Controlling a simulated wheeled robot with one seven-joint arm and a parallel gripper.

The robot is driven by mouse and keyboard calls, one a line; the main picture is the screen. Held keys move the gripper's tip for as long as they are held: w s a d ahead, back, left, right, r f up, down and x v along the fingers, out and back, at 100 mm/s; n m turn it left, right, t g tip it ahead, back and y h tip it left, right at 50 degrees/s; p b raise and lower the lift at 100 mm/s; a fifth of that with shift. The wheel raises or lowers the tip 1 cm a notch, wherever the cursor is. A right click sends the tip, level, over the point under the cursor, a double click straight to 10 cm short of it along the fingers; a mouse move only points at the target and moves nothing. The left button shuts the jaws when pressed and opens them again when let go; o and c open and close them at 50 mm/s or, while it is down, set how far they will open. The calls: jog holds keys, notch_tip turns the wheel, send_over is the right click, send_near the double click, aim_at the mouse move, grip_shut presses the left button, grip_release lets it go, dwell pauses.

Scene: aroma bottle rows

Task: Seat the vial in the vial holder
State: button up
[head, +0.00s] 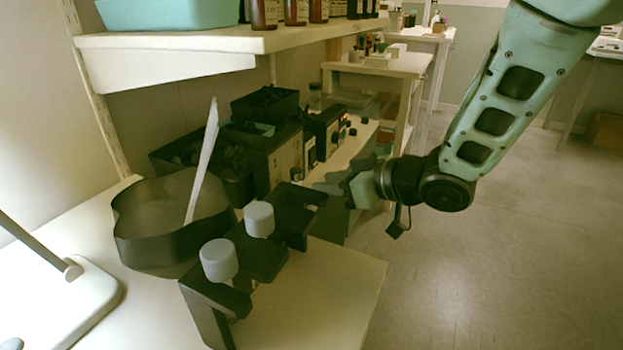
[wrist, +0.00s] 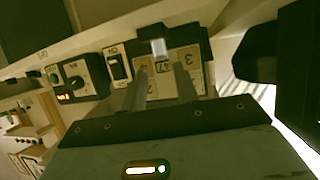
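The vial holder appears to be the row of dark brackets (head: 290,217) on the white bench. Two grey-white round caps, the nearer (head: 219,260) and the farther (head: 259,219), stand upright in it; the farthest bracket shows no cap. My gripper (head: 328,188) is beyond and right of this row, near the labelled black boxes, its fingers hard to make out in the head view. In the wrist view my gripper (wrist: 162,78) has its two fingers apart, with nothing clearly held. A small pale block (wrist: 159,47) lies beyond the tips; I cannot tell whether it is a vial.
A dark bowl (head: 150,240) with a pale stick leaning in it stands left of the brackets. A black labelled box (head: 275,160) is behind them. A shelf (head: 180,60) with brown bottles overhangs the bench. The bench's front right corner (head: 330,300) is clear.

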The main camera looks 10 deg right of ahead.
jog(key=v, duration=0.5)
jog(key=shift+p, duration=0.35)
